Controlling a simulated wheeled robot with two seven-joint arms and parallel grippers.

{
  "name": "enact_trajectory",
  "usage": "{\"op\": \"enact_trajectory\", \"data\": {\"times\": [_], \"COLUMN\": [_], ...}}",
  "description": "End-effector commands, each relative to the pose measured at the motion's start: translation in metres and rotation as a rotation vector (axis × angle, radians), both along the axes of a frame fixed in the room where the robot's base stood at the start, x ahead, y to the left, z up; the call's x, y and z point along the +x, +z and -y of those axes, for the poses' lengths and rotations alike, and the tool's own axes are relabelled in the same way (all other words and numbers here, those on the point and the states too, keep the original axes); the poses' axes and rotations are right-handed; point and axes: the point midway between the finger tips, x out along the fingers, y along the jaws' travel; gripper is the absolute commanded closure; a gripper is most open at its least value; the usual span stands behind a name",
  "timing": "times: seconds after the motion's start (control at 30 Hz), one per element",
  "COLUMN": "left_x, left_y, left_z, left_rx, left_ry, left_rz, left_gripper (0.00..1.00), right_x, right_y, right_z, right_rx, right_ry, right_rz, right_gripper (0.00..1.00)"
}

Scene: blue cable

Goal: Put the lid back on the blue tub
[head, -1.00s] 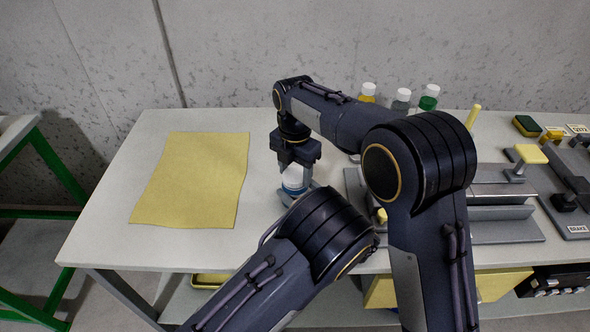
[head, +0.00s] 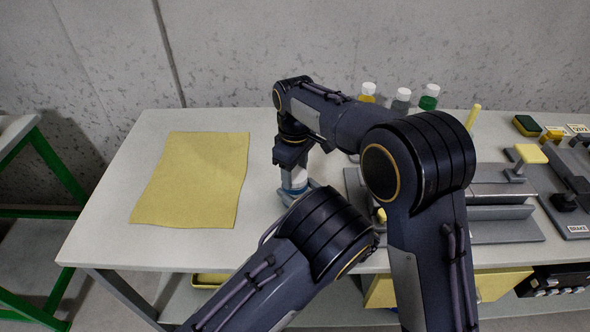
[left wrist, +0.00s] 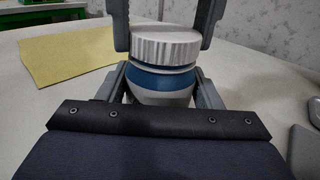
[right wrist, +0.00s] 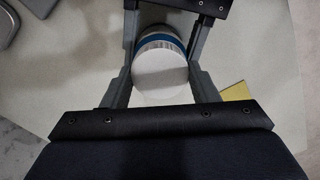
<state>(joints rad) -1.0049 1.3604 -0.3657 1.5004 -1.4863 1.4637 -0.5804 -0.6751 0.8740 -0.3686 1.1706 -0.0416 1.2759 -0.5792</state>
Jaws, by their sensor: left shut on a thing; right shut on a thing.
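The blue tub (left wrist: 160,86), pale with a blue band, stands upright in the left wrist view, between the fingers of my left gripper (left wrist: 162,92), which is shut on it. The white ribbed lid (left wrist: 165,46) is directly above the tub at its mouth; I cannot tell whether it is fully seated. My right gripper (head: 294,170) points down from above and is shut on the lid, whose round white top (right wrist: 160,76) shows in the right wrist view. In the head view, my left arm hides most of the left gripper and the tub's lower part.
A yellow sheet (head: 195,180) lies on the white table (head: 115,235) to the left. Several bottles stand at the back, including one with a green body (head: 428,98). Grey metal fixtures (head: 500,212) fill the right. The table around the sheet is clear.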

Motion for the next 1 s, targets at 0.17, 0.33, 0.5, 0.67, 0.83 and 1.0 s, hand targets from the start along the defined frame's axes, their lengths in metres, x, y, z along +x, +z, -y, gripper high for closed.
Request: {"op": "enact_trajectory", "data": {"times": [0.17, 0.33, 0.5, 0.67, 0.83, 1.0], "left_x": [0.0, 0.0, 0.0, 0.0, 0.0, 0.0], "left_y": [0.0, 0.0, 0.0, 0.0, 0.0, 0.0], "left_z": [0.0, 0.0, 0.0, 0.0, 0.0, 0.0], "left_rx": [0.0, 0.0, 0.0, 0.0, 0.0, 0.0], "left_ry": [0.0, 0.0, 0.0, 0.0, 0.0, 0.0], "left_rz": [0.0, 0.0, 0.0, 0.0, 0.0, 0.0], "left_gripper": [1.0, 1.0, 1.0, 1.0, 1.0, 1.0], "right_x": [0.0, 0.0, 0.001, 0.001, 0.0, 0.0], "right_y": [0.0, 0.0, 0.004, 0.026, 0.043, 0.046], "right_z": [0.0, 0.0, 0.0, 0.0, 0.0, 0.0], "right_rx": [0.0, 0.001, 0.002, 0.002, 0.0, 0.001], "right_ry": [0.001, 0.002, 0.002, 0.003, 0.002, 0.002], "right_rz": [0.001, 0.001, 0.002, 0.004, 0.001, 0.001], "right_gripper": [0.27, 0.24, 0.24, 0.24, 0.24, 0.24]}}
